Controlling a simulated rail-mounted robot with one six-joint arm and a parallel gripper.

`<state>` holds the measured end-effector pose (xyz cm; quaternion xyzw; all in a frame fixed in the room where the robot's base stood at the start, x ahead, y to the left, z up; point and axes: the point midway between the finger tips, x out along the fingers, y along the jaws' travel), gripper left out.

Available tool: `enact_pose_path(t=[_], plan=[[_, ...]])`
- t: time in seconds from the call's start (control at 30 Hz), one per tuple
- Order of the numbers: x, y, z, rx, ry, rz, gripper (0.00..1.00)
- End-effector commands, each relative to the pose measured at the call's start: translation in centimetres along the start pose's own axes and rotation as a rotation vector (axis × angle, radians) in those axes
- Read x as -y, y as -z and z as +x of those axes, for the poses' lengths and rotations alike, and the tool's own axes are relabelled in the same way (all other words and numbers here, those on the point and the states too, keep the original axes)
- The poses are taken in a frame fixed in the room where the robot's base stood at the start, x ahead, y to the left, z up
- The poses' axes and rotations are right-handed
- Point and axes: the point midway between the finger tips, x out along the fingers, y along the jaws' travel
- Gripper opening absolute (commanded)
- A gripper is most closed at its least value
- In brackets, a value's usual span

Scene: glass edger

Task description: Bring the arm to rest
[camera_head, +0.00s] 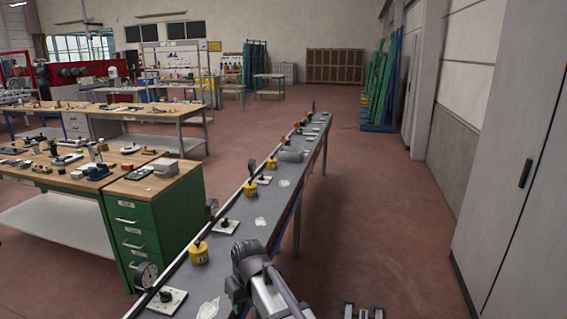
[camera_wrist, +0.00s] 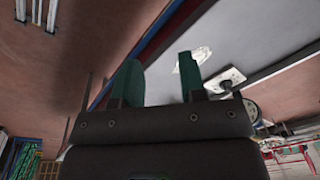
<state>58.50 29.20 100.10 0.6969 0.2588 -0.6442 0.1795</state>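My gripper (camera_wrist: 158,72) shows in the wrist view with its two green fingers apart and nothing between them. In the head view my gripper (camera_head: 364,311) is at the bottom edge, partly cut off, over the floor to the right of the long grey bench (camera_head: 238,238). My arm reaches across the near end of that bench. In the wrist view the grey bench top (camera_wrist: 235,35) lies beyond the fingers, apart from them as far as I can tell.
Yellow blocks (camera_head: 199,254), white plates with black knobs (camera_head: 167,300) and a dial gauge (camera_head: 146,275) line the bench. A green drawer cabinet (camera_head: 160,220) stands left. The red floor (camera_head: 380,220) at right is clear up to the tall grey cabinet (camera_head: 500,180).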

Motion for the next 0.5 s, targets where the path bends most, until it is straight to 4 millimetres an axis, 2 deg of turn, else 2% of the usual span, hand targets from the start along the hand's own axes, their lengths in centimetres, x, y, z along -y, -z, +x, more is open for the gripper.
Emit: enact_pose_path(t=[0.03,0.07,0.1,0.2,0.3,0.37,0.43,0.5], plan=[[-2.7,-5.4,-0.7,0.020,-0.022,0.101,0.38],[-4.3,-7.9,-1.1,0.033,-0.035,0.163,0.38],[-6.2,-11.3,-1.6,0.048,-0.053,0.244,0.38],[-10.1,-19.4,-2.7,0.076,-0.090,0.421,0.38],[-12.8,-25.1,-3.5,0.084,-0.110,0.538,0.38],[-14.3,-27.0,-3.9,0.080,-0.113,0.591,0.38],[-15.6,-27.5,-4.0,0.078,-0.114,0.626,0.38],[-16.1,-27.7,-4.1,0.077,-0.115,0.637,0.38]])
